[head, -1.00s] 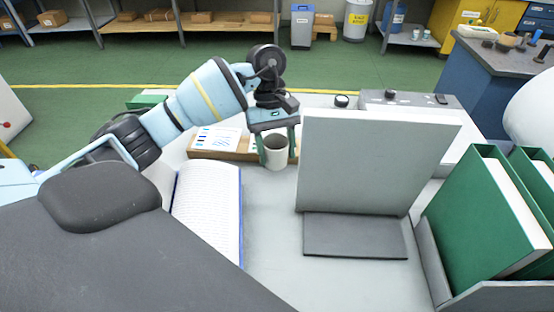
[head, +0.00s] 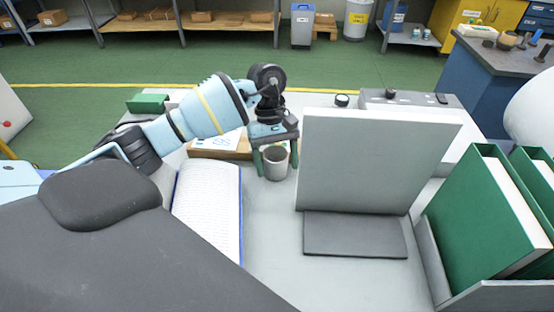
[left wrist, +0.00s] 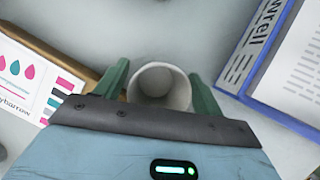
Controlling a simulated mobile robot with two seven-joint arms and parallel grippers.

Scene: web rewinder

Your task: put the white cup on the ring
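The white cup (head: 275,164) looks greyish and stands upright, mouth up, over the grey table top. It also shows in the left wrist view (left wrist: 160,86), between the two green fingers. My left gripper (head: 273,158) is closed around the cup's sides, with one finger at each side; it shows in the left wrist view too (left wrist: 160,90). I cannot tell whether the cup's bottom touches the table. My right gripper is not in view.
An upright grey panel (head: 375,160) on a dark base (head: 355,235) stands right of the cup. Green binders (head: 480,215) stand at the right. Bare table lies in front of the cup.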

